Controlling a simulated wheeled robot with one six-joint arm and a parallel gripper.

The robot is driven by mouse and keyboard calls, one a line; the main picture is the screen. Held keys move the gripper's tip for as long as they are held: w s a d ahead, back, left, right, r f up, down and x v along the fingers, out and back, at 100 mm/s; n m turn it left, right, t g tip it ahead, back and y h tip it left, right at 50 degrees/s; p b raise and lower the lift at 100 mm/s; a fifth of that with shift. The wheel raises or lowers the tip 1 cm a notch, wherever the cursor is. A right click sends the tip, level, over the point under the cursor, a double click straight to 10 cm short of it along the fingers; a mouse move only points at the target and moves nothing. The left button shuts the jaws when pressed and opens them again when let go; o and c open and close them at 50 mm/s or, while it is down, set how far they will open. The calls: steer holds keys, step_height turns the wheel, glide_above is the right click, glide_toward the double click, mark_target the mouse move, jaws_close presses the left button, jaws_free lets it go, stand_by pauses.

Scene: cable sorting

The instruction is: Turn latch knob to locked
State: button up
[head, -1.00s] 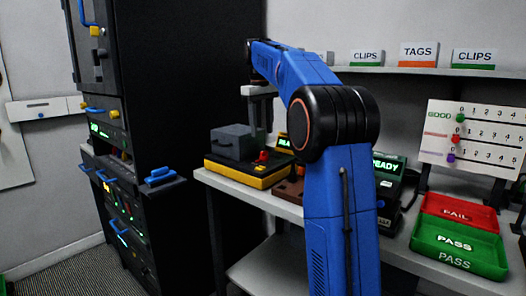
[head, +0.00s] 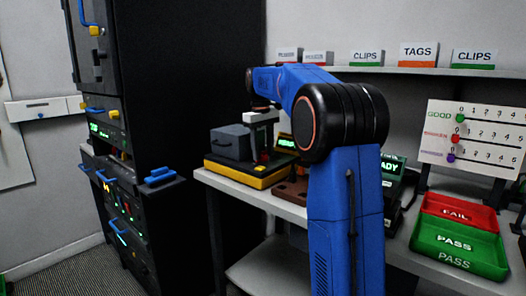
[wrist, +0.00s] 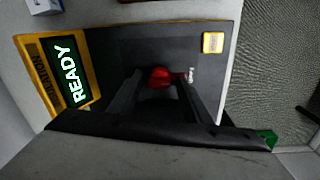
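The red latch knob (wrist: 160,77) stands on the dark top of a yellow-edged box (wrist: 190,28) in the wrist view. In the head view the knob (head: 263,157) shows small, partly covered by my fingers, on the yellow-and-black box (head: 238,177). My gripper (wrist: 165,92) is open, with one dark finger on each side of the knob and gaps showing between. In the head view my gripper (head: 261,145) points down over the knob. Whether a finger touches the knob, and which way the knob is turned, I cannot tell.
A lit green READY display (wrist: 66,75) and a yellow button (wrist: 213,42) are on the box. A grey block (head: 231,142) stands on it left of my gripper. A brown block (head: 291,190) lies to the right. Red and green trays (head: 458,238) sit further right.

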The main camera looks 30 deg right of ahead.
steer(key=c, duration=0.8)
steer(key=shift+c, duration=0.2)
steer(key=shift+m, duration=0.4)
steer(key=m, duration=0.8)
steer(key=shift+w, duration=0.1)
steer(key=m, duration=0.5)
steer(key=shift+g, duration=0.3)
steer(key=shift+d+r+m, duration=0.1)
steer(key=shift+m, duration=1.9)
steer(key=shift+y, duration=0.3)
